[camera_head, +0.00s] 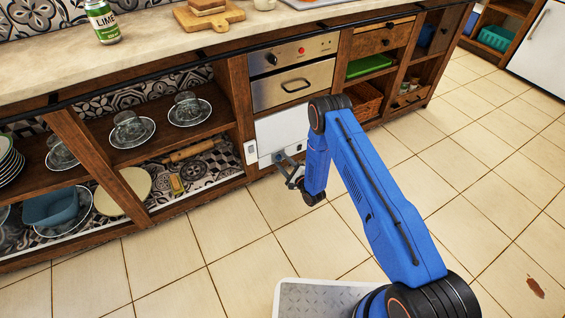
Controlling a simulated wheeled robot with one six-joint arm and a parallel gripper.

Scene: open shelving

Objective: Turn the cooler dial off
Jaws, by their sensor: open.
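A white box-shaped unit (282,130), likely the cooler, sits low in the wooden counter under the oven. A narrow white panel (251,152) with a small dark mark is at its left edge. I cannot tell whether that mark is the dial, and no dial setting can be read. My gripper (285,169) is open and empty, low in front of the unit's lower part. I cannot tell whether it touches the unit. My blue arm hides the unit's right side.
A steel oven (293,80) with knobs and a handle is above the unit. Open shelves with glasses and plates (133,132) are to the left. A wicker basket (366,100) and green tray (368,66) are to the right. The tiled floor (235,230) in front is clear.

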